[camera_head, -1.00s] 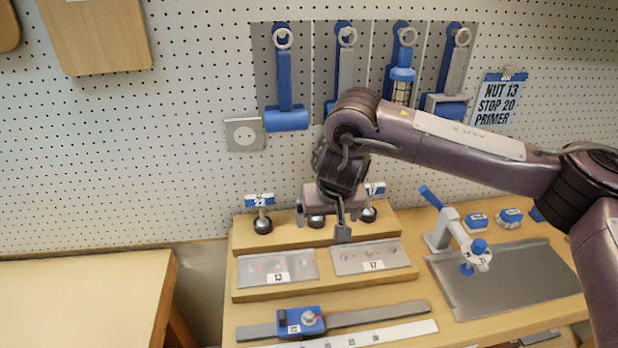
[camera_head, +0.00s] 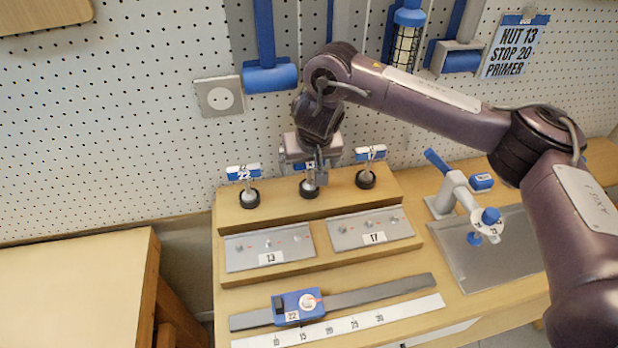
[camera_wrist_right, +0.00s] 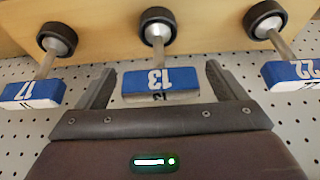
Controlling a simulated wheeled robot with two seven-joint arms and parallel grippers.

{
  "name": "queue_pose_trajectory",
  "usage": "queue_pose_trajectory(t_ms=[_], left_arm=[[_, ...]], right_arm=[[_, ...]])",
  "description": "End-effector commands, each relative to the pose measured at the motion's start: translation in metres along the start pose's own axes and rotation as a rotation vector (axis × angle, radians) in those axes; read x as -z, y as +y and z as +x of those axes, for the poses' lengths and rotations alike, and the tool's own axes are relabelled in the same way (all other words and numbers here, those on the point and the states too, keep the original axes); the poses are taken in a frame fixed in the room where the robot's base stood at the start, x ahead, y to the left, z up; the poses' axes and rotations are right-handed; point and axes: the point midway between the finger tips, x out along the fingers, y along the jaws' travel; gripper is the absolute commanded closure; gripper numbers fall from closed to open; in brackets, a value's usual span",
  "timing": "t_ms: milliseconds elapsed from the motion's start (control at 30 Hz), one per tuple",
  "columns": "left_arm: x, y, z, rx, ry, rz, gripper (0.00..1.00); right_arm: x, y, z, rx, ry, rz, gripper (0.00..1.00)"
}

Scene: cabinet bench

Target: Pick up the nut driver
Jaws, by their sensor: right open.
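Three nut drivers stand upright on the upper step of a wooden rack (camera_head: 345,203), each with a blue-and-white number tag on top and a black round collar below. The driver tagged 22 (camera_head: 248,196) is at left, the driver tagged 13 (camera_head: 309,190) in the middle and the driver tagged 17 (camera_head: 367,178) at right. My right gripper (camera_head: 308,170) is over the middle driver and partly hides its tag. In the right wrist view, my right gripper (camera_wrist_right: 158,88) is open, its fingers on either side of the 13 tag (camera_wrist_right: 160,80), with gaps visible. My left gripper is not shown.
Plates labelled 13 (camera_head: 270,250) and 17 (camera_head: 370,230) lie on the lower step. A slider gauge (camera_head: 298,305) is in front. A sign (camera_head: 513,47) reads NUT 13, STOP 20, PRIMER.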

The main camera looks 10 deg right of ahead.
Motion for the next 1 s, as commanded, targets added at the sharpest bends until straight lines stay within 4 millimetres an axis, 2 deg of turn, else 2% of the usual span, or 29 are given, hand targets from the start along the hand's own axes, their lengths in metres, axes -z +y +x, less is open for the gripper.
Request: queue_pose_trajectory(t_ms=[133,367,800,1000], left_arm=[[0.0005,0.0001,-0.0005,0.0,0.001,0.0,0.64],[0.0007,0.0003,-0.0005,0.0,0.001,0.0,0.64],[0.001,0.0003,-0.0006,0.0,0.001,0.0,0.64],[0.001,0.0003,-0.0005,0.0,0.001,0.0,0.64]], right_arm=[[-0.0002,-0.0001,0.014,-0.002,-0.001,-0.001,0.09],[0.0002,0.0001,0.0158,-0.002,0.001,-0.002,0.09],[0.0009,0.0001,0.0149,-0.001,0.003,-0.001,0.62],[0.0011,0.0001,0.0146,-0.001,0.003,-0.001,0.62]])
